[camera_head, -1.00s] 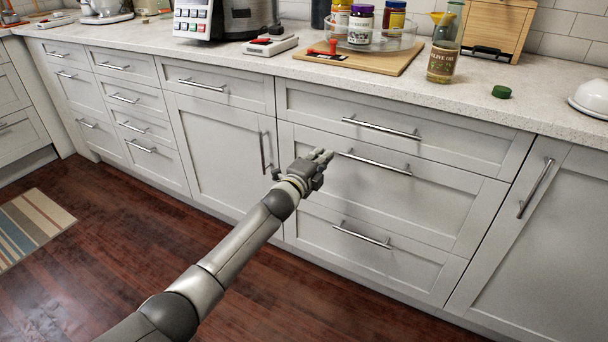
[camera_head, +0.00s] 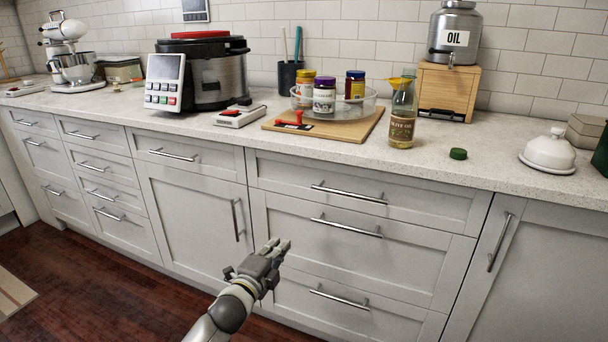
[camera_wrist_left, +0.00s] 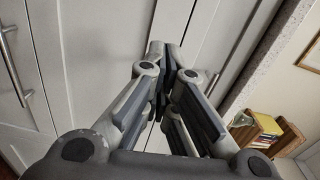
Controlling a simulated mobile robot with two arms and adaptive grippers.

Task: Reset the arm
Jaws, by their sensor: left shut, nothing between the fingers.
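My left gripper (camera_head: 276,248) is low in the head view, in front of the white drawer fronts (camera_head: 375,267) and below the counter edge. Its fingers are together and nothing is held. In the left wrist view the fingers (camera_wrist_left: 170,65) point at the pale cabinet fronts (camera_wrist_left: 95,50), with no object between them. My left arm comes in from the bottom edge of the head view. My right gripper shows in neither view.
Drawer handles (camera_head: 347,227) stick out near my gripper. The drawers are shut.

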